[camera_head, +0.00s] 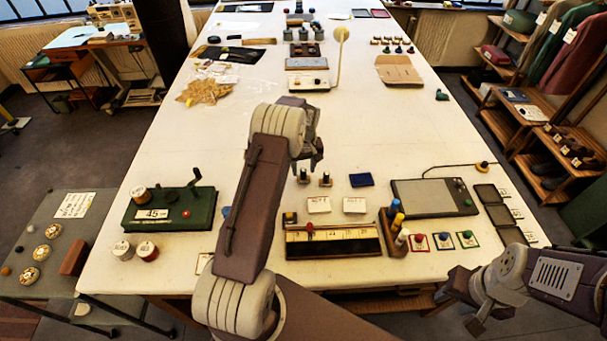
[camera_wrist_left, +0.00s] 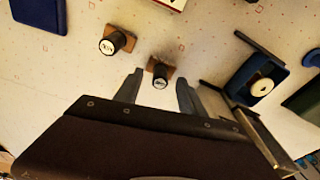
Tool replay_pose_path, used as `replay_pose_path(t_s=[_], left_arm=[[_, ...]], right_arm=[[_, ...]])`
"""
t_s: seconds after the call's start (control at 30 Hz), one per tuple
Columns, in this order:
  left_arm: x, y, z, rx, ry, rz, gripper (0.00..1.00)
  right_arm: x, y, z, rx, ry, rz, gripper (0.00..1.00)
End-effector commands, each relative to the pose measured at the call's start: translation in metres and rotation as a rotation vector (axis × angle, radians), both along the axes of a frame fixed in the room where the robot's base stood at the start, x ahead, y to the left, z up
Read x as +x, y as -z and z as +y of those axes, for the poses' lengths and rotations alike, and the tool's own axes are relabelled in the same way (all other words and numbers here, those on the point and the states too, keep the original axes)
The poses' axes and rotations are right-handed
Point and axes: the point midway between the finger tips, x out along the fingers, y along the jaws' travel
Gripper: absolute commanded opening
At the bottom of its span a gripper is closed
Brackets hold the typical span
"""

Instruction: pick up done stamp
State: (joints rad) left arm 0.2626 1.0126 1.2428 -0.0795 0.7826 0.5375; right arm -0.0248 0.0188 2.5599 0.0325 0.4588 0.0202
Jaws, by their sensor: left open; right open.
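Two small dark-handled stamps stand upright on the white table, a left stamp (camera_head: 303,176) and a right stamp (camera_head: 326,180). The left wrist view shows the left stamp (camera_wrist_left: 160,75) between my fingers' lines and the right stamp (camera_wrist_left: 114,41) beyond them. Both have pale round top labels, too small to read, so I cannot tell which is the done stamp. My left gripper (camera_head: 313,162) is open and empty, close to the left stamp; its fingers (camera_wrist_left: 158,92) show on either side of it. My right gripper (camera_head: 478,318) is open and empty at the table's front right.
A blue pad (camera_head: 361,180) lies right of the stamps, with two white cards (camera_head: 319,205) in front. A long ruled tray (camera_head: 335,243) is nearer. A green machine (camera_head: 170,209) stands left and a grey tablet (camera_head: 433,197) right.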

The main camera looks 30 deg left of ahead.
Motion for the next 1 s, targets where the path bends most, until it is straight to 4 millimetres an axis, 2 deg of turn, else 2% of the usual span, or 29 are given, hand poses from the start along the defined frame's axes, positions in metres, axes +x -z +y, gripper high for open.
replay_pose_path(t_s=[0.1,0.3,0.33,0.5,0.83,1.0], left_arm=[[0.001,0.012,0.001,0.001,0.000,-0.001,0.47],[0.002,0.014,0.002,0.001,0.000,-0.002,0.47],[0.002,0.014,0.002,0.001,0.000,-0.002,0.44],[0.002,0.014,0.002,0.001,0.000,-0.002,0.00],[0.002,0.013,0.001,0.001,0.000,-0.003,0.00],[0.003,-0.002,0.002,0.001,0.000,-0.006,0.00]], right_arm=[[0.000,-0.005,0.000,0.000,0.000,0.000,0.42],[0.000,-0.004,0.000,0.000,0.000,0.000,0.42],[0.000,-0.003,0.000,0.000,0.000,0.000,0.42],[0.000,-0.003,0.000,0.000,0.000,0.000,0.42],[0.000,-0.002,0.000,0.000,0.000,0.000,0.42],[0.000,0.005,0.000,0.000,0.000,0.000,0.42]])
